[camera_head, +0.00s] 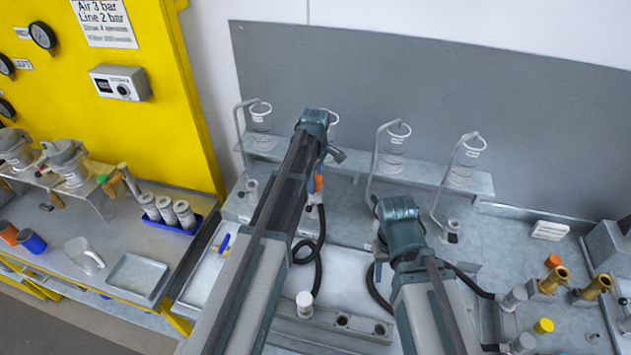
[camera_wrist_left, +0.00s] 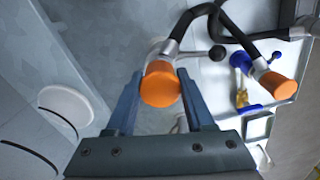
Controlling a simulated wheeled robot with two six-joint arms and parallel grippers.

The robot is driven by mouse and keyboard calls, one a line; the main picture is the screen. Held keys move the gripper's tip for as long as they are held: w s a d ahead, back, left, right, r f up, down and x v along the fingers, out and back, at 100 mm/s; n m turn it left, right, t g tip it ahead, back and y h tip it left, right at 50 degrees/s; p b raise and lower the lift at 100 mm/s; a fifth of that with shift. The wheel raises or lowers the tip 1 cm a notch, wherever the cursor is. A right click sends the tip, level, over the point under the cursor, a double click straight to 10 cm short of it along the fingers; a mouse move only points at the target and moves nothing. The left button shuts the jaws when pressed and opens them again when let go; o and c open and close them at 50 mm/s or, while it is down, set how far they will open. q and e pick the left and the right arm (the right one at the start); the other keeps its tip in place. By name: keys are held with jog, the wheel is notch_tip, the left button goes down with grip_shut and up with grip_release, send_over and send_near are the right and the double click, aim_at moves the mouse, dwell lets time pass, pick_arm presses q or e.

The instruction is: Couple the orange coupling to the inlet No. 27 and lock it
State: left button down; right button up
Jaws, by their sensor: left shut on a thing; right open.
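The orange coupling (camera_wrist_left: 161,84) is between the two blue-grey fingers of my left gripper (camera_wrist_left: 160,78) in the left wrist view. The gripper is shut on it. A silver collar and a black hose run from behind it. In the head view an orange end (camera_head: 318,183) shows just below my left gripper (camera_head: 318,135), over the metal bench. My right gripper (camera_head: 401,225) is to the right, its fingers hidden under its body. Several inlet stands with glass funnels line the bench, including one (camera_head: 393,145); their numbers are too small to read.
A second orange end (camera_wrist_left: 283,88) shows at right in the left wrist view. A black lever ball (camera_wrist_left: 217,53) is near the held coupling. A looped black hose (camera_head: 317,255) hangs between my arms. A blue tray (camera_head: 185,222) of jars stands left. Brass fittings (camera_head: 557,278) are at right.

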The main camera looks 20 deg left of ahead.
pick_arm(q)
jog(key=shift+c, duration=1)
grip_release()
jog(key=shift+c, duration=0.4)
notch_tip(320, 180, up, 10)
jog(key=p, duration=1)
jog(key=shift+r, duration=0.1)
